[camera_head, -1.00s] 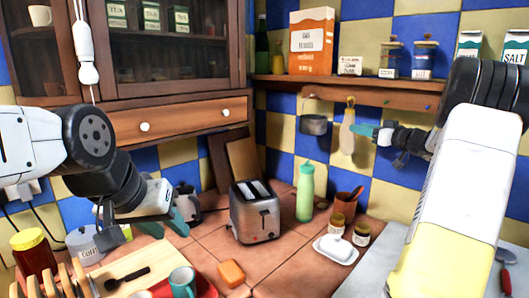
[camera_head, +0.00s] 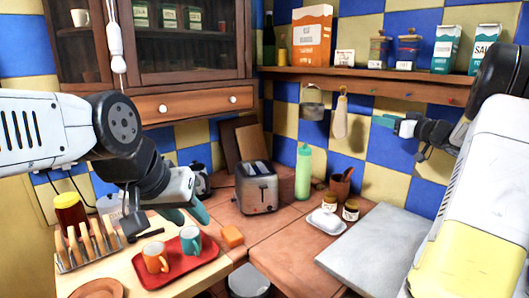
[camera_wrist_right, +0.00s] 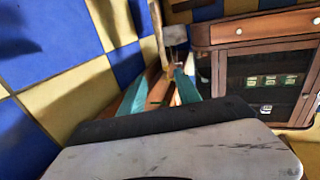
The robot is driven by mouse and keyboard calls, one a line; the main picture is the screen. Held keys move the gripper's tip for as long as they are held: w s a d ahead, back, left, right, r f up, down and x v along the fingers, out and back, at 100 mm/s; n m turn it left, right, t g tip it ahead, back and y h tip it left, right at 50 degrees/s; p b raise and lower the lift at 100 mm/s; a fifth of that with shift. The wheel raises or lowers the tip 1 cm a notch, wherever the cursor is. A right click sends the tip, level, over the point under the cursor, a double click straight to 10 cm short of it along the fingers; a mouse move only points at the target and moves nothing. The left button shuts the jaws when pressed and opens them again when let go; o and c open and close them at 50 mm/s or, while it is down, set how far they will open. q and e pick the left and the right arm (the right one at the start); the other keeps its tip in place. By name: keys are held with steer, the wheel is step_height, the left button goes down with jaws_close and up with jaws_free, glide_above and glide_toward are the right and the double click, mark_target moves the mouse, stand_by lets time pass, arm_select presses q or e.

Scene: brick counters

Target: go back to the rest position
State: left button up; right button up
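My left gripper (camera_head: 187,212) hangs over the counter at the left in the head view. Its two teal fingers are apart with nothing seen between them. It appears above and behind the red tray (camera_head: 204,256), near the toast rack. My right gripper (camera_head: 383,121) is raised in front of the tiled wall, right of the hanging wooden utensil. In the right wrist view its two teal fingers (camera_wrist_right: 159,90) are spread, and no held object shows between them.
An orange mug (camera_head: 155,258) and a teal mug (camera_head: 190,243) stand on the tray. A grey slab (camera_head: 375,250) at right is clear. A shelf (camera_head: 370,82) runs above.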

steer(key=s+a+r+m+h, duration=0.5)
steer(key=s+a+r+h, duration=0.15)
steer(key=h, duration=0.25)
steer(key=s+a+f+g+y, duration=0.1)
steer(key=s+a+f+g, duration=0.2)
steer(key=s, duration=0.7)
steer(key=s+a+f+g+y, duration=0.1)
steer(key=s+a+f+g, duration=0.2)
steer(key=s+a+f, duration=0.5)
steer(key=s+a+f+g+y, duration=0.1)
steer(key=s+a+f+g, duration=0.3)
steer(key=s+a, duration=0.4)
steer(key=s+f, duration=0.1)
steer(key=s, duration=0.4)
steer(key=shift+s+f+n+y, duration=0.15)
steer(key=shift+s+n+y, duration=0.15)
steer(key=shift+s+y, duration=0.1)
steer(key=shift+d, duration=0.1)
